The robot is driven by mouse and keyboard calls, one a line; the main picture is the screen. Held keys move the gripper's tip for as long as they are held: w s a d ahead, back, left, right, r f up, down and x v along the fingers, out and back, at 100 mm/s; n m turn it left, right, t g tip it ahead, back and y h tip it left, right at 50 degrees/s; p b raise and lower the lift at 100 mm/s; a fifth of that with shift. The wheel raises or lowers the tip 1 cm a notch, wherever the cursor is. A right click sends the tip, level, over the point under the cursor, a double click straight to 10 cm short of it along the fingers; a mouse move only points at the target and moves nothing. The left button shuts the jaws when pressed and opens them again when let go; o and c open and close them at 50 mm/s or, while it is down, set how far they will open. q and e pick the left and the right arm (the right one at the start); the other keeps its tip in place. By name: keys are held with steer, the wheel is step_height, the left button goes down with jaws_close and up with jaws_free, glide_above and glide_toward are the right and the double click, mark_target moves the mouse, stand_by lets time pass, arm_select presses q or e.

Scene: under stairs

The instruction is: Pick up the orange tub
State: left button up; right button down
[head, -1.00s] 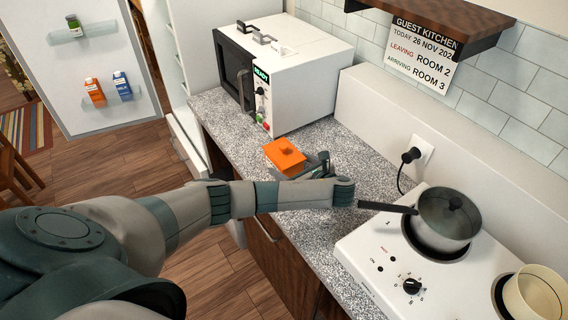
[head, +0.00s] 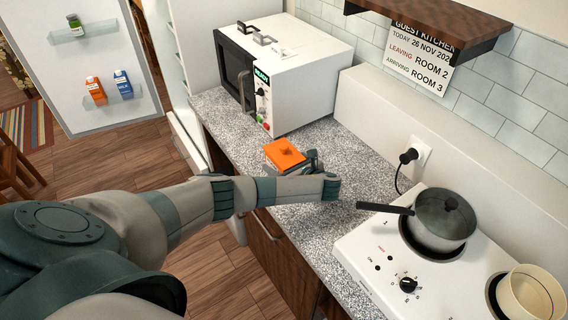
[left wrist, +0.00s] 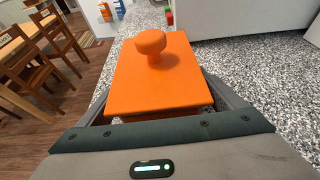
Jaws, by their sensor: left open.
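The orange tub (head: 284,154) has a flat square lid with a round knob on top. It is on the speckled counter in front of the microwave. In the left wrist view the tub (left wrist: 158,82) fills the middle, close to my gripper. My left gripper (head: 297,162) is at the near side of the tub, mostly hidden behind my own forearm and the tub. In the left wrist view its open fingers (left wrist: 160,108) lie on either side of the tub, partly under the lid's edge. Whether they touch its sides is hidden. My right gripper is not in view.
A white microwave (head: 300,85) stands just behind the tub. To the right is a white stove (head: 375,250) with a lidded pot (head: 440,222), its handle pointing toward my arm, and a cream pot (head: 533,293). Bare counter (head: 345,160) lies right of the tub.

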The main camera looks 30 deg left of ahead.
arm_select(q)
steer(key=c, duration=1.4)
steer(key=shift+c, duration=0.2)
steer(key=shift+w+r, duration=0.1)
steer(key=shift+r, duration=0.25)
